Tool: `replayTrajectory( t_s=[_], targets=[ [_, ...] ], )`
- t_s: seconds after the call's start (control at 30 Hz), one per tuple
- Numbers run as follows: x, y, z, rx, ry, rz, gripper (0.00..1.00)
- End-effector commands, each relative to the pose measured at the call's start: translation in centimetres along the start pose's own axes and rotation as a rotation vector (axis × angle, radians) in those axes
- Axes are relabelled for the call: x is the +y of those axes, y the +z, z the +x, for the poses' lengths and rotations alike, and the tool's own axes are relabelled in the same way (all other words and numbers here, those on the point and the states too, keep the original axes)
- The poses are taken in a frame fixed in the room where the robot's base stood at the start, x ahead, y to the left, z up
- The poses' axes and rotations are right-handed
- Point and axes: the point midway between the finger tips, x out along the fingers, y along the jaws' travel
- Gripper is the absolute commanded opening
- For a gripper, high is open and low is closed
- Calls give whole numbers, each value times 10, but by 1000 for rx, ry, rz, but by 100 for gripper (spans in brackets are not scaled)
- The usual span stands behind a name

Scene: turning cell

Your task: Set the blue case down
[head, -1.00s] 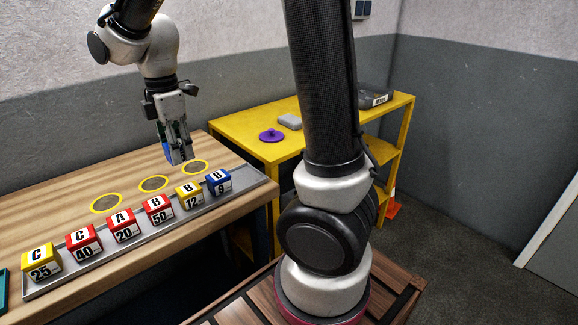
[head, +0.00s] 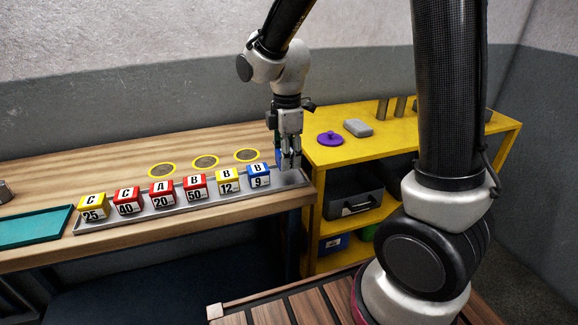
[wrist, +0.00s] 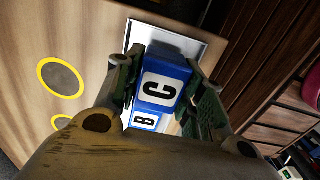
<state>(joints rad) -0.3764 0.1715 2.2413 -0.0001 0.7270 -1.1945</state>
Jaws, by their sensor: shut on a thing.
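My gripper (head: 290,163) is shut on a blue case, which shows as a sliver of blue beside the fingers in the head view. In the wrist view the blue case (wrist: 165,78) has a white label with a black C and sits between the fingers (wrist: 162,95). It is at the right end of the grey tray (head: 297,180), just right of a blue case marked B 9 (head: 259,176). That case also shows in the wrist view (wrist: 152,119), close beside the held one. I cannot tell whether the held case touches the tray.
Left along the tray stand a yellow B 12 case (head: 227,182), a red B 50 case (head: 195,188) and more cases. Several yellow-ringed discs (head: 205,162) lie behind. A teal tray (head: 35,228) is at left. A yellow shelf (head: 400,145) with a purple lidded thing (head: 330,139) adjoins at right.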

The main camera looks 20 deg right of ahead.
Motion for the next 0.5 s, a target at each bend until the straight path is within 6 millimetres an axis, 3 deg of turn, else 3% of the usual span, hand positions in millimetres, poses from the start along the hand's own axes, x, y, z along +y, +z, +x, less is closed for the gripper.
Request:
replayTrajectory(
  t_s=[0.2,0.5],
  targets=[
    [-1,0,30,-1,-2,0,11],
    [0,0,32,0,-1,0,11]
  ],
)
